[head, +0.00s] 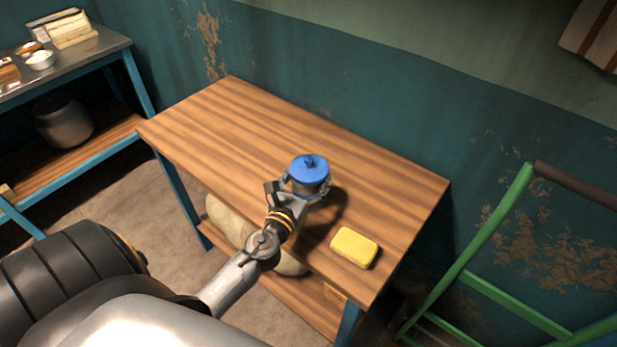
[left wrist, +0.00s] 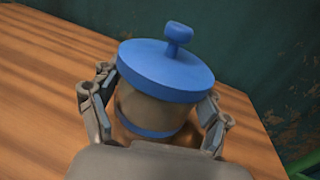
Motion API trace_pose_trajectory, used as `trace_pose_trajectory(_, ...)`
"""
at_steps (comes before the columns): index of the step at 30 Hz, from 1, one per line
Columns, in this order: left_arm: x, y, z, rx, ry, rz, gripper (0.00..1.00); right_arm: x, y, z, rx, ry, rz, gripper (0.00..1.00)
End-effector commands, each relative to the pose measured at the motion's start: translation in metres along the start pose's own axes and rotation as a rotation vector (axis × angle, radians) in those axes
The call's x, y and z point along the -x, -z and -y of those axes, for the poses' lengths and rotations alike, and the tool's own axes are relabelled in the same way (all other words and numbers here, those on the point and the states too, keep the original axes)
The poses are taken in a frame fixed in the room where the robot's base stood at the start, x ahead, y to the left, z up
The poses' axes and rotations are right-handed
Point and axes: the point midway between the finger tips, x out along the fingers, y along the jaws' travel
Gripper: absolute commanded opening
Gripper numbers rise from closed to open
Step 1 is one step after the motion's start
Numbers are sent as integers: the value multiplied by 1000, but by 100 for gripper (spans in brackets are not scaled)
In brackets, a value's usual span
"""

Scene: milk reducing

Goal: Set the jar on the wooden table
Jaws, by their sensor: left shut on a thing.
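The jar (head: 310,183) has a flat blue lid with a small knob on top and a metallic-looking body. My left gripper (head: 303,190) is shut on the jar's body, over the wooden table (head: 220,120). In the left wrist view the jar (left wrist: 152,108) stands between the two fingers (left wrist: 153,112), upright or slightly tilted, with a blue band low on its body. The jar's base is hidden by the gripper, so I cannot tell whether it touches the tabletop. My right gripper is not in view.
A yellow sponge-like block (head: 354,248) lies on the table near its right front. A sack (head: 228,222) lies on the table's lower shelf. A metal-topped bench (head: 95,48) stands at the left, a green cart frame (head: 480,230) at the right. The table's left half is clear.

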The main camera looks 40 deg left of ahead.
Motion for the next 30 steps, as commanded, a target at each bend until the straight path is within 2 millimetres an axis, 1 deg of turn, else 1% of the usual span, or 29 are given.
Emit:
trace_pose_trajectory(2,0,-1,0,0,0,2,15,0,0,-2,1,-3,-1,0)
trace_pose_trajectory(5,0,3,0,0,0,2,15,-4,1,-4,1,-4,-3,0)
trace_pose_trajectory(6,0,3,0,0,0,0,83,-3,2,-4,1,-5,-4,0)
trace_pose_trajectory(8,0,2,0,0,0,0,95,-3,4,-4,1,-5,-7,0)
trace_pose_trajectory(9,0,2,0,0,0,0,100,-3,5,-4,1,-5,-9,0)
trace_pose_trajectory(19,0,2,0,0,0,0,100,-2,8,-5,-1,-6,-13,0)
trace_pose_trajectory(22,0,-2,0,0,0,0,100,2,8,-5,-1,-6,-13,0)
trace_pose_trajectory(23,2,-1,0,0,0,-1,100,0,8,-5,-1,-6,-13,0)
trace_pose_trajectory(26,18,3,0,0,1,-2,100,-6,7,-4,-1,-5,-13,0)
trace_pose_trajectory(30,48,5,0,-1,1,-4,100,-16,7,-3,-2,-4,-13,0)
